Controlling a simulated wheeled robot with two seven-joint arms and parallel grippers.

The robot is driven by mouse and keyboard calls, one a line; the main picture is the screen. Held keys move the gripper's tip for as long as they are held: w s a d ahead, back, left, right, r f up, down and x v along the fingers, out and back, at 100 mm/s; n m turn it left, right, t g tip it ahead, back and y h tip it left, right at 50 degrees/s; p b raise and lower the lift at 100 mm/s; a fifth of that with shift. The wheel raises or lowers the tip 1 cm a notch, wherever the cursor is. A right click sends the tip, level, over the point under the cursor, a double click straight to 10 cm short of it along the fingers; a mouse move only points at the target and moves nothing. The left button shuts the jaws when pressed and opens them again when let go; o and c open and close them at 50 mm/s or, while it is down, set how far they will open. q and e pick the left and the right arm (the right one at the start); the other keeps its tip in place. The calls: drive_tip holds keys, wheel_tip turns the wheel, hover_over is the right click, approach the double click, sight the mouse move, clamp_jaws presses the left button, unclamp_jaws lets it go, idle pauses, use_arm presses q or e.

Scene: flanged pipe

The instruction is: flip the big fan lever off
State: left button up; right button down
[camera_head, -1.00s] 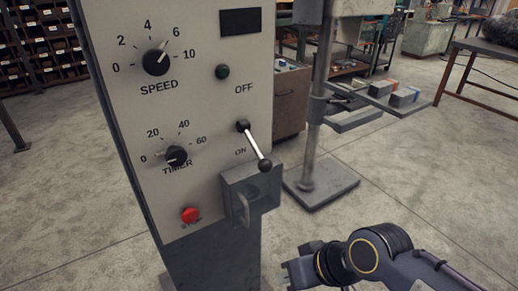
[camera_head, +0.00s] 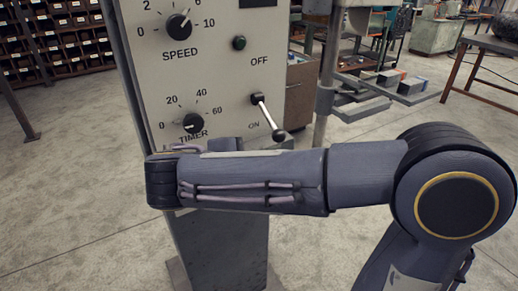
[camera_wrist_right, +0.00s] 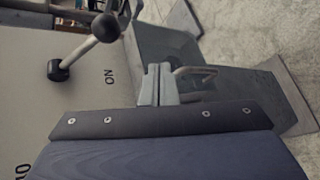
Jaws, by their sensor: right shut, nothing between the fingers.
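The lever on the grey control panel (camera_head: 205,75) is a silver rod (camera_head: 267,115) with a black ball end (camera_head: 279,135). It slants down and right from its black pivot, beside the ON label, with OFF above. In the right wrist view the lever's ball (camera_wrist_right: 106,28) is at upper left. My right gripper (camera_wrist_right: 157,84) is shut and empty, apart from the lever in that picture, in front of the panel's lower box. My right forearm (camera_head: 255,180) crosses the panel below the lever in the head view and hides the gripper there. My left gripper is out of view.
The panel also has a speed knob (camera_head: 178,25), a timer knob (camera_head: 192,122) and a green button (camera_head: 239,43). A grey box (camera_wrist_right: 180,50) with a bent metal handle (camera_wrist_right: 195,72) juts out below the lever. A metal stand (camera_head: 327,90) is behind at right.

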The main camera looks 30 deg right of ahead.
sight(269, 118)
drive_tip(key=w+a+r+t+h, duration=0.1)
drive_tip(key=a+r+t+h, duration=0.1)
drive_tip(key=a, duration=0.3)
drive_tip(key=shift+w+a+r+n, duration=0.15)
drive_tip(key=shift+r+n, duration=0.15)
drive_tip(key=shift+r, duration=0.55)
drive_tip(key=shift+w, duration=0.1)
drive_tip(key=x, duration=0.9)
drive_tip(key=s, duration=0.1)
drive_tip(key=s+d+r, duration=0.1)
drive_tip(key=s+d+p, duration=0.1)
drive_tip(key=shift+r, duration=0.3)
